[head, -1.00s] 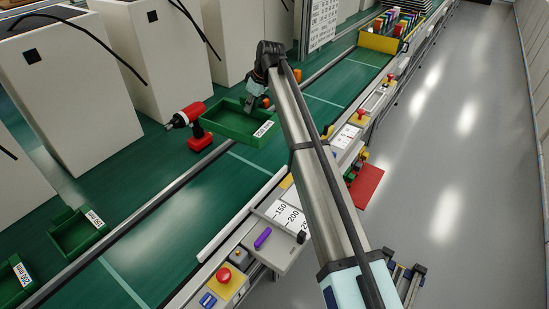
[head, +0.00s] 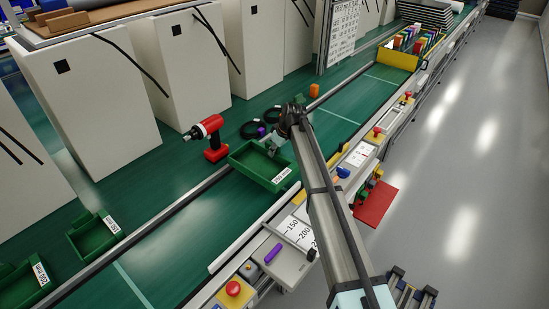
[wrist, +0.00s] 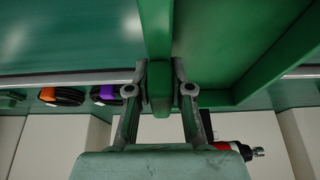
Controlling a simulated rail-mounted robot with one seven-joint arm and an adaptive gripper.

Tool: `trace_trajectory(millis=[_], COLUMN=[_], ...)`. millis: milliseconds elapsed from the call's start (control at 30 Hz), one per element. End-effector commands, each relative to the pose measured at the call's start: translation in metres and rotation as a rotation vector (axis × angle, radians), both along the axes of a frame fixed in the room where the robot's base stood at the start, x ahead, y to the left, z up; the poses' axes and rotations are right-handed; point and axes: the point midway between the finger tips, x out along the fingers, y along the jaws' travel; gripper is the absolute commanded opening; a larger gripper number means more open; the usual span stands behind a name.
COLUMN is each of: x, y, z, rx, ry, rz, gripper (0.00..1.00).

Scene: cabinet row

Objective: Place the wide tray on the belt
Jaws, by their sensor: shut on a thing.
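The wide tray (head: 258,160) is a green open tray with a white label on its near side. In the head view it hangs across the line of the long rail, partly over the belt. My gripper (head: 274,150) is shut on its far wall. In the wrist view, the fingers of my gripper (wrist: 160,90) sit on both sides of the green tray wall (wrist: 158,45). The belt (head: 185,262) is a green strip with pale cross lines, on the near side of the rail. I cannot tell whether the tray touches the belt.
A red power drill (head: 214,140) stands left of the tray. Two smaller green trays (head: 92,238) (head: 30,288) sit at the lower left. A yellow bin (head: 388,56) with colourful items is farther up the belt. The belt beside the tray is clear.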

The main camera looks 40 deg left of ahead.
Motion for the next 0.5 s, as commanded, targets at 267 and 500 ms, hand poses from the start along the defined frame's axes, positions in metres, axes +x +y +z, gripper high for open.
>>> trace_trajectory(millis=[267,500], x=[0.000,0.000], y=[0.000,0.000], z=[-0.017,-0.047], rx=[0.000,0.000], ry=[0.001,0.001], rz=[0.000,0.001], gripper=[0.00,0.00])
